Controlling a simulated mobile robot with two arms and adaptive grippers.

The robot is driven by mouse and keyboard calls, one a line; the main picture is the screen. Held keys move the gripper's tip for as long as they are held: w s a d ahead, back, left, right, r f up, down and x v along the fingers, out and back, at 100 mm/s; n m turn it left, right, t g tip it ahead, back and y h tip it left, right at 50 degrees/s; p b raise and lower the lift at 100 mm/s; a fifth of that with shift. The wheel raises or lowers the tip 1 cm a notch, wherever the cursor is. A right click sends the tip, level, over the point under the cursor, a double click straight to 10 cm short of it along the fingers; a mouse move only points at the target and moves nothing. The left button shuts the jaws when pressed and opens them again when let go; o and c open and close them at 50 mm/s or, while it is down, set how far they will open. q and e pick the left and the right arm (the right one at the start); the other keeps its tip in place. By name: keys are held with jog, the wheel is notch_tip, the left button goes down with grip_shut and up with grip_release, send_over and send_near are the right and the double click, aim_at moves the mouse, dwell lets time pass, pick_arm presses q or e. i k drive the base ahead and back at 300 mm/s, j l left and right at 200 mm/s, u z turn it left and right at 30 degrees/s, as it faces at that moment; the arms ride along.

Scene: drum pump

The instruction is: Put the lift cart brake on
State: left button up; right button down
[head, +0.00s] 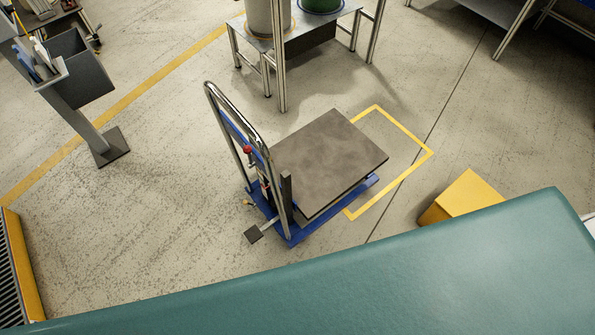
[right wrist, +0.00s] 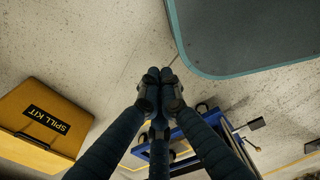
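The lift cart (head: 330,160) stands on the floor in the head view, with a grey platform, a blue base and a chromed push handle (head: 225,115) at its left end. A red knob (head: 248,150) sits on the handle frame. A dark foot pedal (head: 254,235) sticks out at the handle end; I cannot tell which part is the brake. In the right wrist view the cart's blue frame (right wrist: 222,125) shows upper-lower right, partly behind my fingers. My right gripper (right wrist: 160,75) has its dark fingers drawn together, empty and apart from the cart. My left gripper is not in view.
A yellow spill kit box (right wrist: 40,122) stands on the floor; a yellow box (head: 465,195) also shows in the head view. A teal surface (head: 400,270) fills the front. A metal table (head: 320,30) stands behind the cart.

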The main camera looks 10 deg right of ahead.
aim_at(271, 206)
jog(key=i+j+z, duration=0.2)
jog(key=j+z, duration=1.25)
jog(key=i+j, duration=0.05)
jog(key=j, duration=0.05)
